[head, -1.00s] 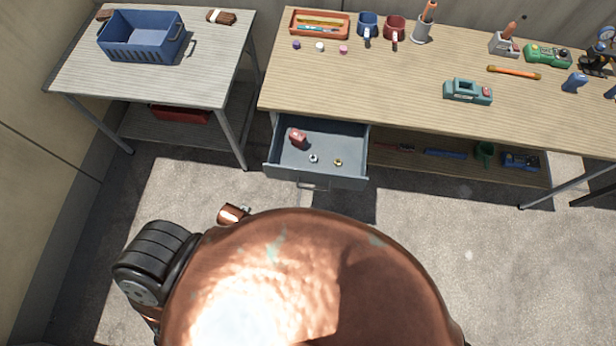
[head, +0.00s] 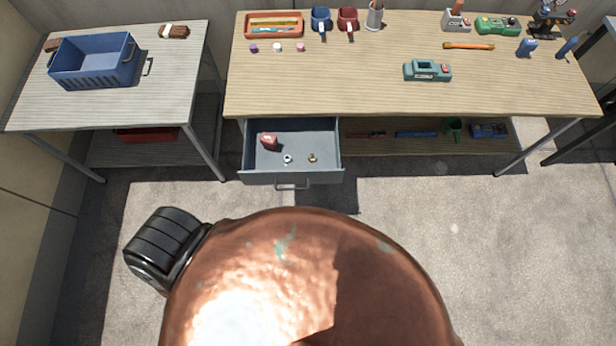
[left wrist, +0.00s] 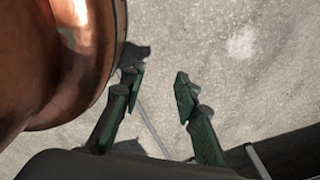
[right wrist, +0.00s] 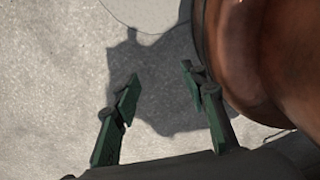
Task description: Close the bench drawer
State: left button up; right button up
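The bench drawer (head: 257,178) is pulled open below the left part of the wooden bench (head: 330,96). It is grey, with a bar handle (head: 292,186) on its front. Inside lie a red object (head: 269,141), a light nut-like piece (head: 287,159) and a brass-coloured piece (head: 312,158). My left gripper (left wrist: 158,88) shows in the left wrist view, open and empty above the floor. My right gripper (right wrist: 158,85) shows in the right wrist view, also open and empty above the floor. Neither gripper is in the head view, and both are away from the drawer.
A side table (head: 120,118) with a blue crate (head: 98,75) stands left of the bench. Mugs, an orange tray (head: 274,25) and a teal device (head: 427,71) sit on the bench top. A lower shelf holds tools right of the drawer. Bare floor (head: 440,230) lies in front.

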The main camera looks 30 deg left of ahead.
aim_at(298, 137)
jog(key=z, duration=1.15)
jog(key=k, duration=0.85)
jog(key=u, duration=1.6)
